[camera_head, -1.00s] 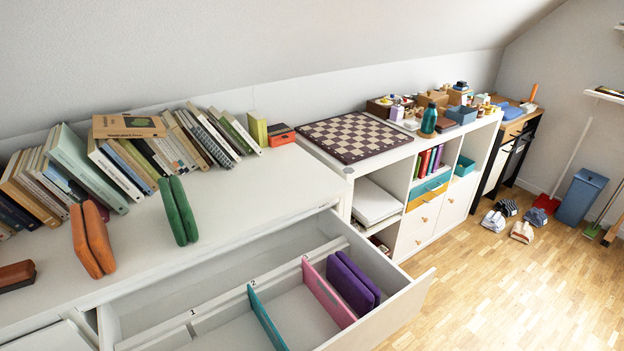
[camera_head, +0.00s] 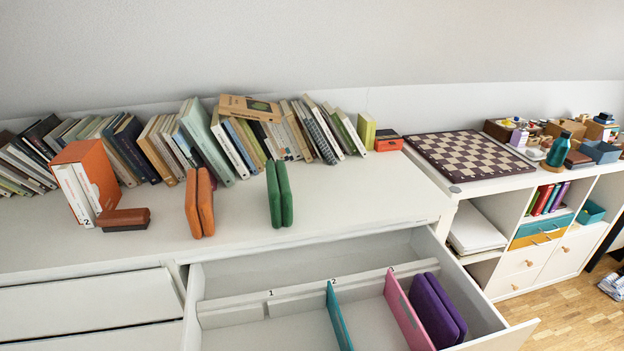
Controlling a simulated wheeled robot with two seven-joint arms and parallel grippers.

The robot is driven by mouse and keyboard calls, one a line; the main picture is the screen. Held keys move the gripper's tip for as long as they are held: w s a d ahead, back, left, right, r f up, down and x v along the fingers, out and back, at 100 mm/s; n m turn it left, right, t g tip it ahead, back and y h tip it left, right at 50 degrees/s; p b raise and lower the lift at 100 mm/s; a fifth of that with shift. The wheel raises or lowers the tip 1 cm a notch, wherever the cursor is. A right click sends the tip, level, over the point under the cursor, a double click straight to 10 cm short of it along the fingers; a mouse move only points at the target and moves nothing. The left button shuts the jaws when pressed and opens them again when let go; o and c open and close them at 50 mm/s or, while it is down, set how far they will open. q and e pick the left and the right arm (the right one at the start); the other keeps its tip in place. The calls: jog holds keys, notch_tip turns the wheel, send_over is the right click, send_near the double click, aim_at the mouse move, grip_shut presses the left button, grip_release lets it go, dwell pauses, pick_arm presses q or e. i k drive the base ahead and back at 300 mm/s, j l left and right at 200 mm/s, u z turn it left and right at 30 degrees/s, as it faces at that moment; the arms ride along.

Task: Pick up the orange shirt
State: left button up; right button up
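The orange shirt (camera_head: 199,203) is a folded, padded-looking bundle standing upright on the white dresser top, left of centre in the head view. A similar green folded shirt (camera_head: 279,194) stands upright to its right. A purple folded shirt (camera_head: 437,311) stands in the open drawer (camera_head: 235,312), at its right end beside a pink divider (camera_head: 407,312). Neither of my grippers shows in the head view.
A row of leaning books (camera_head: 240,140) lines the wall behind the shirts. A brown object (camera_head: 123,218) and an orange box (camera_head: 88,172) stand to the left. The drawer also has a teal divider (camera_head: 339,318). A chessboard (camera_head: 470,154) lies at right.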

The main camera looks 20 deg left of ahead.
aim_at(199, 212)
jog(key=u, duration=1.35)
